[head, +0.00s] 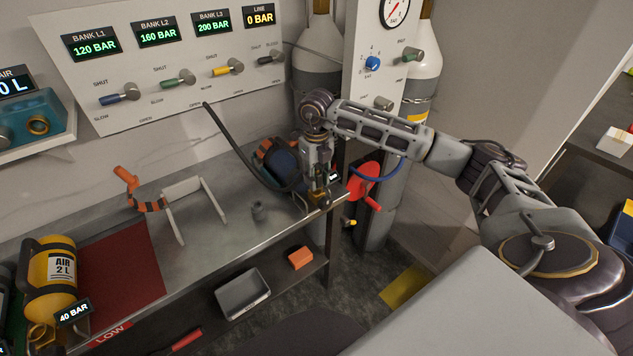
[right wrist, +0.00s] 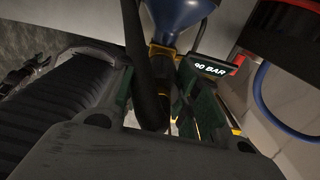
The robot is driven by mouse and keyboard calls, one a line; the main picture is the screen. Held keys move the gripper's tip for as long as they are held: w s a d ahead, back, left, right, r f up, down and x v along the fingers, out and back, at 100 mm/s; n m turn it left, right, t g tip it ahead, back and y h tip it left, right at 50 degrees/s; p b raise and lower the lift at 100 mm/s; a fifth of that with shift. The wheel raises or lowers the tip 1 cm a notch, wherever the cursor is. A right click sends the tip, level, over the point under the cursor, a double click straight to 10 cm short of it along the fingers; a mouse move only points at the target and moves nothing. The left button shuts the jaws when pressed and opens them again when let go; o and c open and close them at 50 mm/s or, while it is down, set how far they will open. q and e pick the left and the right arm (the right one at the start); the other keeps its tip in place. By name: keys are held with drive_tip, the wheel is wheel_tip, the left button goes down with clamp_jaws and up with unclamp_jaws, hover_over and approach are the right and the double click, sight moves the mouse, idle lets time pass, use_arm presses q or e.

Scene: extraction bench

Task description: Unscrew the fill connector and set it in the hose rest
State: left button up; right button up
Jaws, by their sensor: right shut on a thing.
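My right gripper (head: 319,196) points down at the right end of the bench, at the neck of a blue cylinder (head: 284,160) lying there. In the right wrist view the cylinder's blue shoulder (right wrist: 180,14) and yellow-ringed valve (right wrist: 163,52) are just beyond my fingers. My right gripper (right wrist: 156,112) is shut on the fill connector at the end of the black hose (right wrist: 138,50); fingers and hose hide most of the connector. The hose (head: 235,145) runs down from the wall panel. My left gripper is out of view.
A yellow cylinder (head: 48,262) lies near the red mat (head: 120,268). A red round part (head: 363,181) is close right of my gripper. Tall cylinders (head: 318,70) stand behind.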

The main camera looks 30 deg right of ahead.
drive_tip(key=shift+n+b, duration=0.75)
drive_tip(key=shift+n, duration=2.55)
drive_tip(key=o, duration=1.2)
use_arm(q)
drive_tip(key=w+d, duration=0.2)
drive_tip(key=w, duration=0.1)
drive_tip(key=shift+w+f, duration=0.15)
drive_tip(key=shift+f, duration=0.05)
use_arm(e)
drive_tip(key=shift+m+p, duration=0.5)
drive_tip(key=shift+m, duration=2)
drive_tip(key=shift+m+p, duration=0.55)
drive_tip(key=shift+m, duration=2.25)
drive_tip(key=shift+m+p, duration=0.65)
drive_tip(key=shift+m, duration=2.05)
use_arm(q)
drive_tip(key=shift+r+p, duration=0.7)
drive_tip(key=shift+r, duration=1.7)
use_arm(e)
drive_tip(key=shift+m, duration=2.7)
